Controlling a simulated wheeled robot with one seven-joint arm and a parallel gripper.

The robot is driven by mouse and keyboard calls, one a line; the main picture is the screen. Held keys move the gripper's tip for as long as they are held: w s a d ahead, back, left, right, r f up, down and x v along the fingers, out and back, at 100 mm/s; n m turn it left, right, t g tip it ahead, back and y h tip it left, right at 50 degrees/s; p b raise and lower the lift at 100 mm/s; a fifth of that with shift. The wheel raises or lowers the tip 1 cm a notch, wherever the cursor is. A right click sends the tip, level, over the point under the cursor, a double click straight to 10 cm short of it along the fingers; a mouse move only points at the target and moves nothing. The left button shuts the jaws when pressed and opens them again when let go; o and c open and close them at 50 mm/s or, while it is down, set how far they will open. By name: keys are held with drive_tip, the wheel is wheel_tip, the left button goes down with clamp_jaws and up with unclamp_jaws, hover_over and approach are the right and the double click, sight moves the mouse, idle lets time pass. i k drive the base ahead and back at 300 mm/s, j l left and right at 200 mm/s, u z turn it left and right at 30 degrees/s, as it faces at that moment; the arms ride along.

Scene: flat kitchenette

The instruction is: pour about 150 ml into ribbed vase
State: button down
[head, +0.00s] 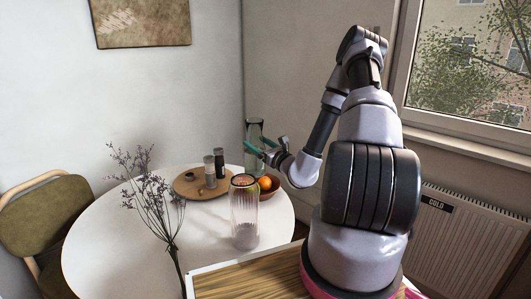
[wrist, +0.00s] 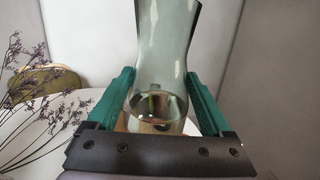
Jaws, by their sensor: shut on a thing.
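My gripper (wrist: 160,110) has its green fingers shut on a greenish glass carafe (wrist: 162,55), with some clear liquid in its lower part. In the head view the carafe (head: 253,138) is upright or nearly so, held above the far right side of the round table. A clear ribbed vase (head: 244,215) stands upright on the table nearer to me, below and slightly left of the carafe. Its rim looks darker inside. Whether the vase holds any liquid, I cannot tell.
A round wooden tray (head: 187,187) with shakers (head: 219,160) stands left of the vase. A bowl of oranges (head: 267,185) is just behind the vase at right. Dried purple stems (head: 158,200) rise in front. The white table (head: 105,240) is clear at left.

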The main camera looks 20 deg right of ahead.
sight(243, 189)
drive_tip(key=k+l+u, duration=0.2)
drive_tip(key=l, duration=0.25)
drive_tip(key=k+l+u, duration=0.1)
drive_tip(key=l+u, duration=0.15)
drive_tip(key=l, duration=0.15)
drive_tip(key=k+l+u, duration=0.2)
drive_tip(key=l, duration=0.2)
drive_tip(key=k+l+u, duration=0.45)
drive_tip(key=i+j+u, duration=0.2)
drive_tip(key=k+j, duration=0.1)
drive_tip(key=j, duration=0.05)
